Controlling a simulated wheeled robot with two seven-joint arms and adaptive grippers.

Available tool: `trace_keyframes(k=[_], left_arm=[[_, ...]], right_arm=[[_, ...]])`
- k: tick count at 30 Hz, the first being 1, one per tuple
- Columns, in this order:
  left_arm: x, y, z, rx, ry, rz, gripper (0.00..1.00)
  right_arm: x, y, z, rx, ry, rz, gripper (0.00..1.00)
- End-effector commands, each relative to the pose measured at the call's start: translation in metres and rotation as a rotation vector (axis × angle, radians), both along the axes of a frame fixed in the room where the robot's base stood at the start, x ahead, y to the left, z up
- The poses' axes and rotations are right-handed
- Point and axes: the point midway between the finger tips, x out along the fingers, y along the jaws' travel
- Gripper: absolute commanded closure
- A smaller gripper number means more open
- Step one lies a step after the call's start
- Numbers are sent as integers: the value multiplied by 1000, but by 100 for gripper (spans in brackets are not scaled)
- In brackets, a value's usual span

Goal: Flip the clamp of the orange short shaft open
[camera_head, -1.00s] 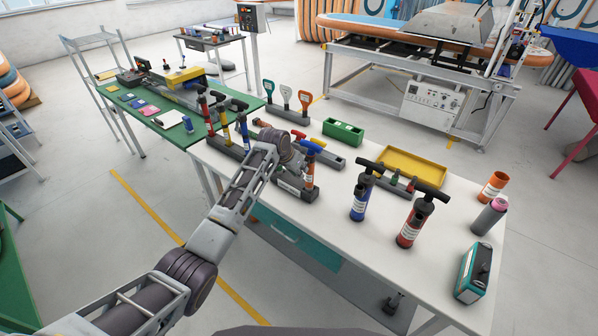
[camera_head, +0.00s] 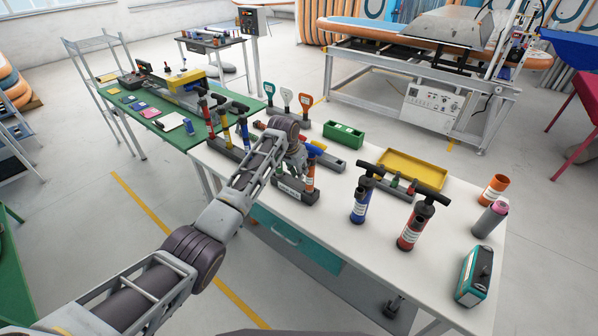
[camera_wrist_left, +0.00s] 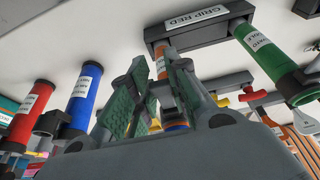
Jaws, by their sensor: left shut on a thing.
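The orange short shaft (camera_head: 310,178) stands upright in a dark holder (camera_head: 296,193) at the left front of the white table, with a blue part (camera_head: 318,146) at its top. My left gripper (camera_head: 299,158) is at the upper part of this shaft, coming from the left. In the left wrist view the orange shaft (camera_wrist_left: 166,46) shows between the green-padded fingers of my gripper (camera_wrist_left: 160,90), which is shut on a dark part at the shaft, seemingly its clamp. The fingers hide much of the clamp, so its position cannot be told. My right gripper is not in view.
Close by stand a red shaft (camera_head: 205,110), a yellow shaft (camera_head: 225,133) and other parts in holders. A blue pump (camera_head: 360,202), a red pump (camera_head: 411,228), a green box (camera_head: 343,134) and a yellow tray (camera_head: 412,168) are to the right.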

Motion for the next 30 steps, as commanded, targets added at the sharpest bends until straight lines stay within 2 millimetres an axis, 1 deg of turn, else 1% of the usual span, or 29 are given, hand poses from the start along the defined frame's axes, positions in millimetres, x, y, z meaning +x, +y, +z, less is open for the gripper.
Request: trace_keyframes(k=[2, 3, 6, 8, 22, 26, 30], left_arm=[[0, 0, -1, 0, 1, 0, 100], [0, 0, -1, 0, 1, 0, 78], [0, 0, -1, 0, 1, 0, 66], [0, 0, -1, 0, 1, 0, 59], [-1, 1, 3, 0, 0, 0, 59], [-2, 2, 9, -1, -1, 1, 59], [-5, 5, 21, -1, -1, 1, 59]], right_arm=[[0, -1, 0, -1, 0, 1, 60], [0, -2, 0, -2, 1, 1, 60], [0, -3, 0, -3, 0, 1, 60], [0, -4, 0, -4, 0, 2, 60], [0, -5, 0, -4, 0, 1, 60], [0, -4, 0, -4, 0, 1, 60], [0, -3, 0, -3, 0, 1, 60]])
